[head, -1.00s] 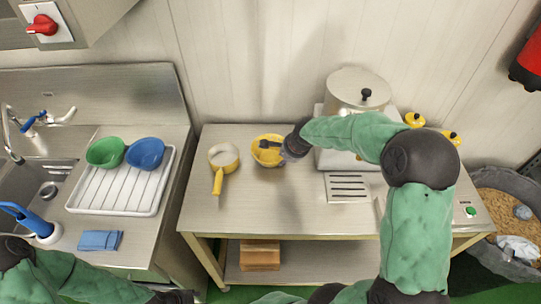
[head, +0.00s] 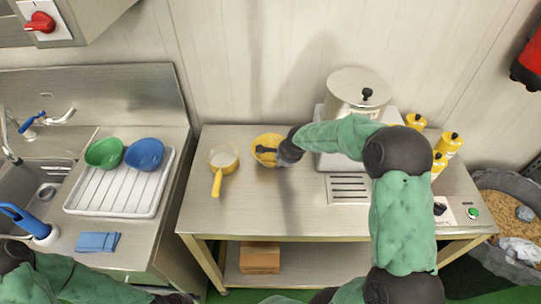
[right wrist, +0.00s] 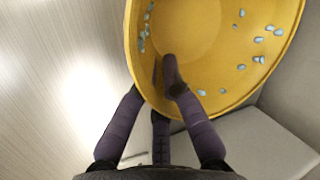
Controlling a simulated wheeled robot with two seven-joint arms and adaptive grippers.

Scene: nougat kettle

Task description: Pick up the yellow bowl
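The yellow bowl (head: 262,141) sits on the steel table in the head view, left of the pot. It also fills the upper right of the right wrist view (right wrist: 215,50), with small pale blue specks on its inside. My right gripper (head: 277,152) is at the bowl's right side. In the right wrist view its fingers (right wrist: 157,83) come together at the near rim, one inside the bowl and one at the outer side, partly hidden by the wall. They look closed on the rim.
A yellow-handled pan (head: 222,160) stands left of the bowl. A lidded pot (head: 357,92) on a pale unit stands to the right, close to my right arm. Yellow bottles (head: 449,146) stand at the right. A rack (head: 115,190) holds green and blue bowls.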

